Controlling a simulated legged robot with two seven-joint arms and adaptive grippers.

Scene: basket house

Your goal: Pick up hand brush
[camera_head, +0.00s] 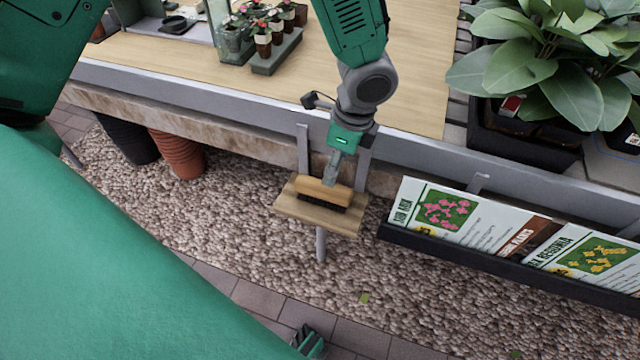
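The hand brush (323,192) has a light wooden back and dark bristles. It lies bristles down on a small wooden shelf (318,219) in the middle of the view. My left gripper (333,172) comes down from above, its arm entering at the top. Its narrow grey fingers are closely lined up, and their tips reach the far edge of the brush back. I cannot tell whether they touch or grip it. The brush appears to rest on the shelf.
A wooden bench (230,70) with a grey edge holds small potted plants (263,35). A leafy plant in a black planter (530,135) stands at upper right. A rack of seed signs (470,225) is right of the shelf. Pots (177,152) stand below the bench, on gravel.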

